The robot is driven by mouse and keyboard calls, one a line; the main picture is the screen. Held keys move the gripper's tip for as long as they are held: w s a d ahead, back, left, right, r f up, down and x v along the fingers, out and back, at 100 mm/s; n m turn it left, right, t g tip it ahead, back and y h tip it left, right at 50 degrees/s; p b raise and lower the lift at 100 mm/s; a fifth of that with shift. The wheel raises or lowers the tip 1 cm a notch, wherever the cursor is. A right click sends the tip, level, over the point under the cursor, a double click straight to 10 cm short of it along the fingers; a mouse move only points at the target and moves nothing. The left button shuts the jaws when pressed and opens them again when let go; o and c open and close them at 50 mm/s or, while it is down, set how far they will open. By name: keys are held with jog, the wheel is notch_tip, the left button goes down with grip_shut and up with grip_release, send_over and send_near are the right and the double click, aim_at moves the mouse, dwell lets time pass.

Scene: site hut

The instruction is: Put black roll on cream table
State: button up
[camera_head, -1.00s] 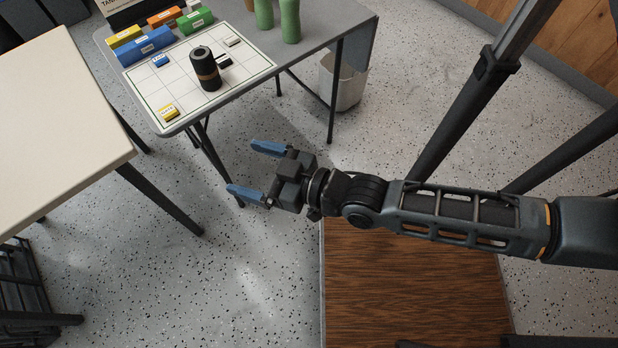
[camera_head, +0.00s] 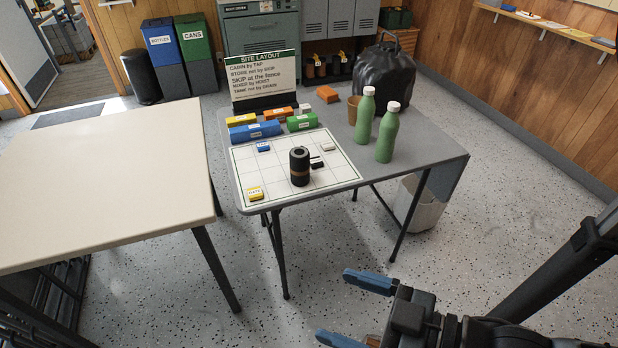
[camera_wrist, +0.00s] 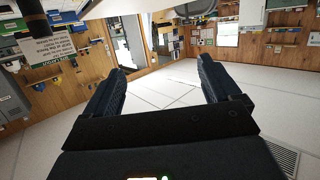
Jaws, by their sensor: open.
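The black roll (camera_head: 299,160), with a brown band round it, stands upright on the white gridded board (camera_head: 330,178) on the grey table in the head view. The cream table (camera_head: 100,180) is at the left, its top bare. My gripper (camera_head: 356,310) is at the lower right of the head view, in front of the grey table and apart from the roll. Its blue fingers are spread with nothing between them. The wrist view shows the open fingers (camera_wrist: 160,85) too, with room walls and ceiling beyond. The roll is not seen there.
The grey table (camera_head: 425,158) also holds coloured blocks (camera_head: 255,131), small labelled pieces, two green bottles (camera_head: 387,132), a brown cup, a black bag (camera_head: 384,80) and a layout sign (camera_head: 264,80). A white bin (camera_head: 418,205) stands under its right side. Speckled floor separates the tables.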

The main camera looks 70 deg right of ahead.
jog(key=w+d+f+m+h, duration=0.2)
jog(key=w+d+f+h, duration=0.1)
jog(key=w+d+f, duration=0.35)
jog(key=m+g+h+p, duration=0.2)
jog(key=m+g+h, duration=0.2)
jog(key=m+h, duration=0.4)
send_near(303, 166)
jog(key=shift+n+h, duration=0.6)
jog(key=x, duration=0.5)
jog(key=shift+w+a, duration=0.25)
jog(key=shift+w, duration=0.1)
jog(key=shift+x, duration=1.2)
jog(key=b+x, duration=0.1)
jog(key=x, duration=0.1)
jog(key=f+b+x, duration=0.1)
jog(key=x, duration=0.1)
jog(key=shift+d, duration=0.2)
jog(key=shift+w+d+r+b, duration=0.1)
jog(key=shift+w+d+b, duration=0.2)
jog(key=shift+d+b, duration=0.15)
jog(key=shift+c, duration=0.3)
jog(key=c, duration=1.2)
